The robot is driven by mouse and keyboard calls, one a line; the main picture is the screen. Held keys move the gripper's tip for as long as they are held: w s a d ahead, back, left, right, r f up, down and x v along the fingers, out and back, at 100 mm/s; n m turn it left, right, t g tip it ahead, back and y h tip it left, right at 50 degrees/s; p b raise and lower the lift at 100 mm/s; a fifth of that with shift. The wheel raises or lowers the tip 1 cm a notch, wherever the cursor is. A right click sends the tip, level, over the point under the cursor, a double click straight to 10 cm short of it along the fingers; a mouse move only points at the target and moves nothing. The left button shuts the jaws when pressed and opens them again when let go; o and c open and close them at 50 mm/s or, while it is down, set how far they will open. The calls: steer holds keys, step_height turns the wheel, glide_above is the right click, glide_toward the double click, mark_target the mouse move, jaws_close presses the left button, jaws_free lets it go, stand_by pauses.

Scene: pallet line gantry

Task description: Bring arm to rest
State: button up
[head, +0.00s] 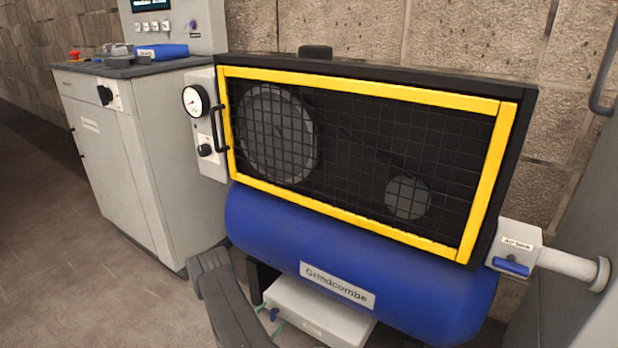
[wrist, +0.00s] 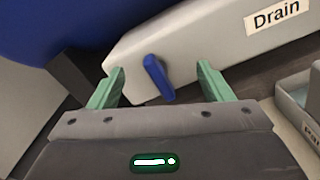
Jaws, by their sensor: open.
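My gripper (wrist: 160,78) is open, its two green fingers spread on either side of a small blue lever (wrist: 158,78) on a light grey box (wrist: 215,45) labelled "Drain". The lever stands slightly tilted and nothing shows closed on it; whether a finger touches it I cannot tell. In the head view my dark arm reaches in from the bottom, and the gripper (head: 269,319) is low beside the drain box (head: 322,312), under the blue tank (head: 400,275). Most of the gripper is hidden behind my arm there.
Above the tank is a yellow-framed mesh guard (head: 365,85). A gauge (head: 195,100) sits left of it, and a valve box with a blue lever (head: 511,267) and pipe to the right. A grey cabinet (head: 150,160) stands left. Open floor (head: 60,250) lies at lower left.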

steer(key=shift+n, duration=0.9)
steer(key=shift+w+r, duration=0.1)
steer(key=shift+r, duration=0.05)
